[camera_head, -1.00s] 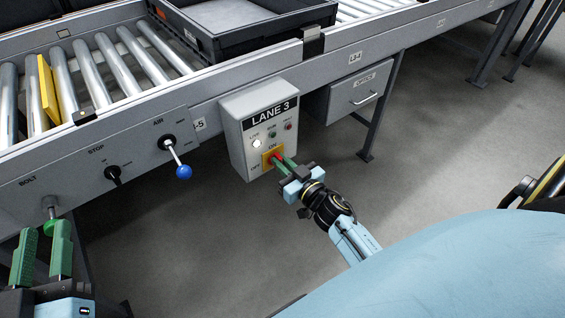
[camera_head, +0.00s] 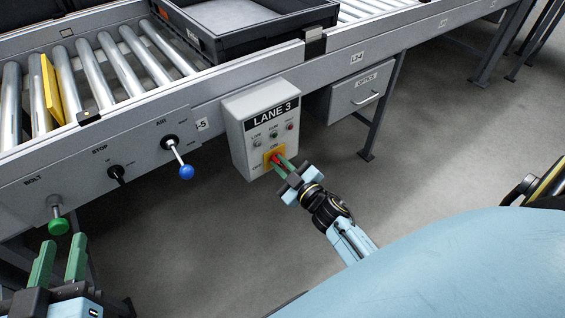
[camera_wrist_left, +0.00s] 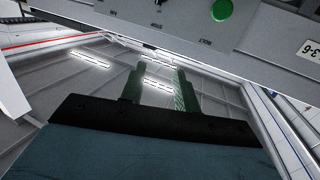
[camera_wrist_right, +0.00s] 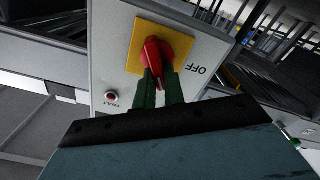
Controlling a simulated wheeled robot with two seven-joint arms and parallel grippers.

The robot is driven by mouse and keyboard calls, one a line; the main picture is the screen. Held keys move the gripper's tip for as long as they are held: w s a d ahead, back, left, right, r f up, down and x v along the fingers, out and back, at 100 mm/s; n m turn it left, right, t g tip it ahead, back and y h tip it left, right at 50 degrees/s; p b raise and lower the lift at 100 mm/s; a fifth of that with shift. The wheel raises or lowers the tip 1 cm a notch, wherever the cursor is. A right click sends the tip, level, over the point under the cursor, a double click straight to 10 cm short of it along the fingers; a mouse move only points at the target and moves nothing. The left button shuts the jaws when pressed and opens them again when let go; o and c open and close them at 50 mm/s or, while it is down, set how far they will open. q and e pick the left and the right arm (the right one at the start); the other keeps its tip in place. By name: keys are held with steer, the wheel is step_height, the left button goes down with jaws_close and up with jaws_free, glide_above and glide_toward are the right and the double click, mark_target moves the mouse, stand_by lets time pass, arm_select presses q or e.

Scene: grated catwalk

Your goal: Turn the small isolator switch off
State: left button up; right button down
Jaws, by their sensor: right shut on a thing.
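The isolator switch is a red rotary knob (camera_wrist_right: 168,47) on a yellow plate (camera_wrist_right: 137,42), low on the light grey LANE 3 box (camera_head: 240,129). OFF is printed beside the plate and ON above it in the head view. My right gripper (camera_wrist_right: 160,76) is shut on the red knob, a green finger on each side; the head view also shows this gripper (camera_head: 281,162). The fingers partly hide the knob, and its exact angle is hard to tell. My left gripper (camera_head: 61,243) is open and empty, just below the green BOLT knob (camera_head: 58,226).
The LIVE lamp (camera_head: 257,143) looks unlit. A blue-ended AIR lever (camera_head: 186,172) and a black STOP knob (camera_head: 117,173) are on the conveyor side panel. The floor below is clear.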

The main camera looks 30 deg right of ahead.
steer(key=shift+a+f+n, duration=0.1)
steer(key=shift+n, duration=0.9)
arm_select(q)
step_height(320, 180, up, 8)
steer(key=s+d+t+h+b, duration=0.1)
steer(key=t+h+b, duration=0.1)
steer(key=t, duration=0.3)
steer(key=shift+s, duration=0.3)
arm_select(e)
steer(key=shift+a+f+n, duration=0.1)
steer(key=shift+f+n, duration=0.1)
steer(key=shift+n, duration=1.45)
steer(key=shift+a+f+n, duration=0.1)
steer(key=shift+f+n, duration=0.05)
steer(key=shift+n, duration=1.45)
steer(key=shift+a+f+n, duration=0.1)
steer(key=shift+f+n, duration=0.1)
steer(key=shift+n, duration=1.45)
arm_select(q)
steer(key=shift+f, duration=0.1)
arm_select(e)
steer(key=c, duration=1.5)
jaws_free()
steer(key=shift+s, duration=0.1)
